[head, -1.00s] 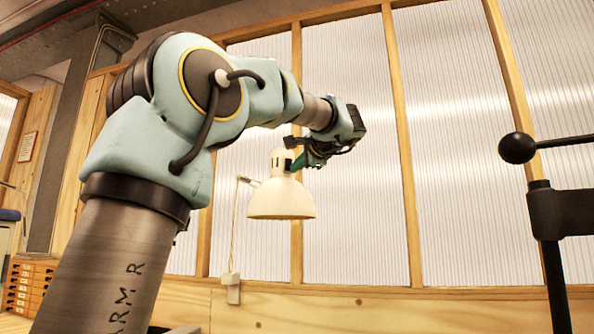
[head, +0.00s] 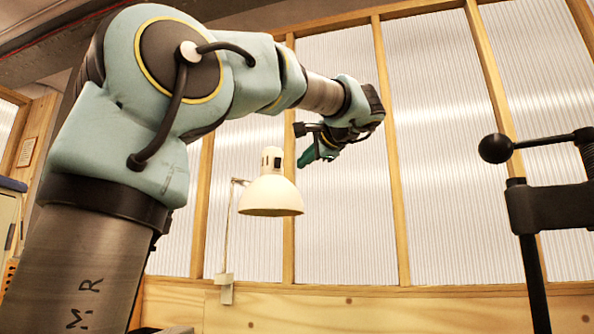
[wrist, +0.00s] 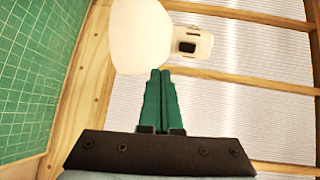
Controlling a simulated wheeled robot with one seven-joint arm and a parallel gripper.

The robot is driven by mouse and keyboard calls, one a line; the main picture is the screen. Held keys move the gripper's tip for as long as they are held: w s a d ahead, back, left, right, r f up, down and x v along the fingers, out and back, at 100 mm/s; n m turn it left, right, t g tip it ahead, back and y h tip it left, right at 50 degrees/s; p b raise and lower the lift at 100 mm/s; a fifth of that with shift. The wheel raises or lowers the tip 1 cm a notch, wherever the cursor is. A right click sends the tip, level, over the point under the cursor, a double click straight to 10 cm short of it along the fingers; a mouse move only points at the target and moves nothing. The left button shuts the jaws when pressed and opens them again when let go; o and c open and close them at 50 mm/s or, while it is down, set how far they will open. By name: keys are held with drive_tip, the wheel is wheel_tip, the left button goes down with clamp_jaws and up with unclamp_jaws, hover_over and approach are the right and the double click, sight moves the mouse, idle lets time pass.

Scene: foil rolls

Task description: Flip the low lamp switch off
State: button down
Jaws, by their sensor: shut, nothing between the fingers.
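A cream lamp (head: 271,195) with a bell-shaped shade hangs on a thin arm by the window wall in the head view. A dark switch (head: 277,163) sits on its narrow neck. In the wrist view the lamp shade (wrist: 140,38) is at the top, and the dark switch (wrist: 187,47) is on the neck to its right. My gripper (head: 307,158) is just right of the lamp neck in the head view, apart from it in the picture. In the wrist view its green fingers (wrist: 160,74) are together and empty, their tips below the shade's edge. Whether the lamp is lit is unclear.
A black stand with a ball-ended lever (head: 496,148) rises at the right. Wooden window posts (head: 392,150) and ribbed panes stand behind the lamp. A green gridded surface (wrist: 38,70) fills the left of the wrist view. Open air surrounds the lamp's right side.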

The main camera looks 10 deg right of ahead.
drive_tip(key=shift+s+d+f, duration=0.1)
drive_tip(key=shift+s+d, duration=0.05)
drive_tip(key=shift+s, duration=0.35)
drive_tip(key=shift+s+d+f, duration=0.1)
drive_tip(key=shift+s+d, duration=0.05)
drive_tip(key=shift+s, duration=0.35)
drive_tip(key=shift+f, duration=0.1)
drive_tip(key=w+a+f+n+g, duration=0.1)
drive_tip(key=w+a+f+g, duration=0.15)
drive_tip(key=f, duration=0.85)
drive_tip(key=w+a+f+g+h, duration=0.1)
drive_tip(key=a+f+g, duration=0.15)
drive_tip(key=f, duration=0.75)
drive_tip(key=w+a+f+n+g, duration=0.15)
drive_tip(key=a+f, duration=0.25)
drive_tip(key=f, duration=0.7)
drive_tip(key=s+a+f+n+g+h, duration=0.1)
drive_tip(key=s+a+f+n+g, duration=0.1)
drive_tip(key=s+f, duration=0.4)
drive_tip(key=s+a+f+n+g+h, duration=0.1)
drive_tip(key=s+a+f+n+g, duration=0.2)
drive_tip(key=f, duration=0.9)
drive_tip(key=s+a+f+n+g+h, duration=0.1)
drive_tip(key=s+a+f+n+g, duration=0.2)
drive_tip(key=s+a+f+n, duration=0.3)
drive_tip(key=shift+s+a+f, duration=1.55)
drive_tip(key=shift+a+f, duration=0.1)
drive_tip(key=shift+f, duration=0.2)
